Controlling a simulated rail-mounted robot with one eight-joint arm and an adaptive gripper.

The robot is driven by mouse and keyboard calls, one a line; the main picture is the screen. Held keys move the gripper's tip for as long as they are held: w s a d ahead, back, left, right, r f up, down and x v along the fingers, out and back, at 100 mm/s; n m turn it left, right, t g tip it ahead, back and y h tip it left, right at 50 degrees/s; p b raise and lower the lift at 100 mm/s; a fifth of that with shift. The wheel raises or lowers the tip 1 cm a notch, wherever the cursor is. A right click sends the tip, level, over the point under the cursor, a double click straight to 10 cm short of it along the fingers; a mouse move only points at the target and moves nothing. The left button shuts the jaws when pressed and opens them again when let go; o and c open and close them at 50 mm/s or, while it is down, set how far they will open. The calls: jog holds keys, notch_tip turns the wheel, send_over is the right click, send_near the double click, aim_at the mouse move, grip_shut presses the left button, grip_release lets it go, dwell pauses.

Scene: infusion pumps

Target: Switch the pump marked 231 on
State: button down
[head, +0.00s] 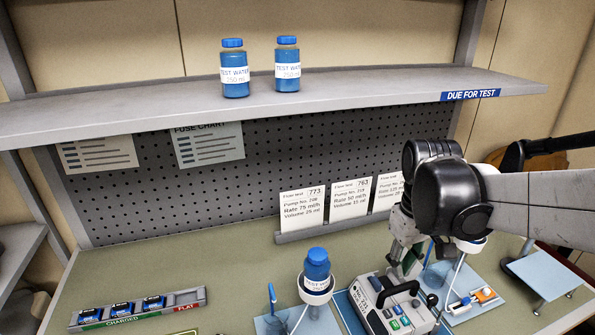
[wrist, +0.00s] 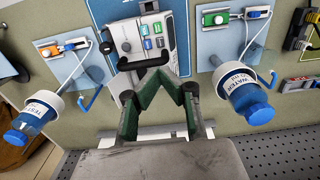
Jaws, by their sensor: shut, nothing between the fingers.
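A pale pump (head: 402,312) with a black handle, a dark knob and blue and green buttons stands on a blue mat at the front right of the bench. It also shows at the top of the wrist view (wrist: 162,32). My gripper (head: 405,270) is over the pump's rear part, behind the handle. In the wrist view my gripper (wrist: 158,73) has its green fingers together and empty, close to the black handle (wrist: 144,64). I cannot tell whether they touch it. The arm hides part of the pump's surroundings.
Bottle stands flank the pump, with a left bottle (head: 317,265) and a right one (wrist: 32,122). Several cards, including card 773 (head: 303,209), stand behind. A charging rack (head: 138,309) lies front left. Two bottles stand on the shelf (head: 150,104) above.

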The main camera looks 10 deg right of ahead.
aim_at(388, 313)
notch_tip(388, 313, down, 14)
jog(key=shift+r, duration=0.2)
dwell(0.4)
jog(key=shift+b, duration=0.35)
jog(key=shift+f+b, duration=0.9)
jog(key=shift+b, duration=0.1)
jog(key=shift+r, duration=0.15)
notch_tip(388, 313, up, 14)
jog(key=p, duration=0.3)
dwell(0.5)
jog(key=s+a+m+t+b, duration=0.1)
jog(key=s+a+t+b, duration=0.3)
jog(key=a+t+b, duration=0.2)
jog(key=shift+s+a+m+t, duration=0.35)
jog(key=shift+a+t, duration=0.25)
jog(key=shift+a, duration=0.45)
